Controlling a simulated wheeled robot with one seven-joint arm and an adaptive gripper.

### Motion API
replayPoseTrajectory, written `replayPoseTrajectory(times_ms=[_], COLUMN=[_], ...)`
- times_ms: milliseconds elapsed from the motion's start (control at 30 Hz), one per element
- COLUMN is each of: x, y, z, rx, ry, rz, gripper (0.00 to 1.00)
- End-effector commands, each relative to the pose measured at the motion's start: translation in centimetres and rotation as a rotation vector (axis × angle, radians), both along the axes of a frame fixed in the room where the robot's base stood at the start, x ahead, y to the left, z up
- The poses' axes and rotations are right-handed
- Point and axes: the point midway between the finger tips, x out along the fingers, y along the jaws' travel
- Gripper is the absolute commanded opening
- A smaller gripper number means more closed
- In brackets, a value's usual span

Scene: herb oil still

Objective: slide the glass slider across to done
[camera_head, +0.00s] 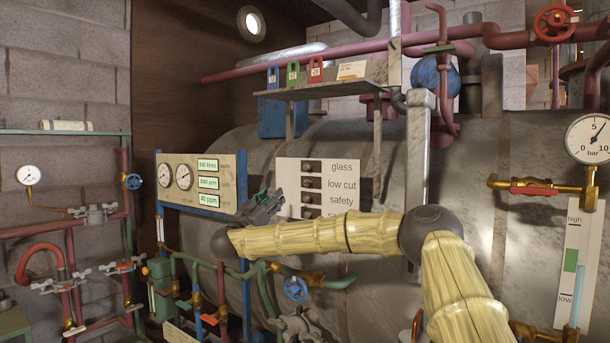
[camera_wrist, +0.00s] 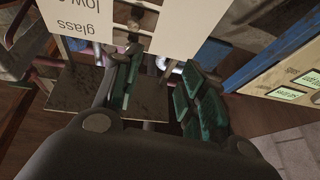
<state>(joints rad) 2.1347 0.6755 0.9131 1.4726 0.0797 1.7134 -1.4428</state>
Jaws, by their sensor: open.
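A white panel (camera_head: 343,194) on the tank carries dark slider knobs in a column, labelled glass, low cut, safety and one cut-off label. The glass slider (camera_head: 310,167) is the top one, left of its label. My gripper (camera_head: 268,203) is open, at the panel's left edge, lower than the glass slider in the picture. In the wrist view my gripper (camera_wrist: 160,72) has its two green fingers apart, one overlapping the panel (camera_wrist: 188,22) near the upside-down glass label. A small knob shows by that fingertip; whether they touch I cannot tell. No "done" marking is readable.
A gauge board (camera_head: 200,182) with green readouts stands just left of my gripper. A shelf (camera_head: 325,90) with coloured tags is above the panel. Green pipes and a blue valve wheel (camera_head: 296,289) lie below. The tank curves behind.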

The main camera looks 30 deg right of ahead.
Motion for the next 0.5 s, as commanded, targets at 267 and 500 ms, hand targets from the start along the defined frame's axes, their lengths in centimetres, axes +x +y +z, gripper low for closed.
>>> replayPoseTrajectory(times_ms=[267,500], x=[-2.1,-1.1], y=[-4.9,-7.3], z=[4.6,5.8], rx=[0.030,0.032], ry=[-0.028,-0.029], rz=[-0.131,-0.132], gripper=[0.42,0.42])
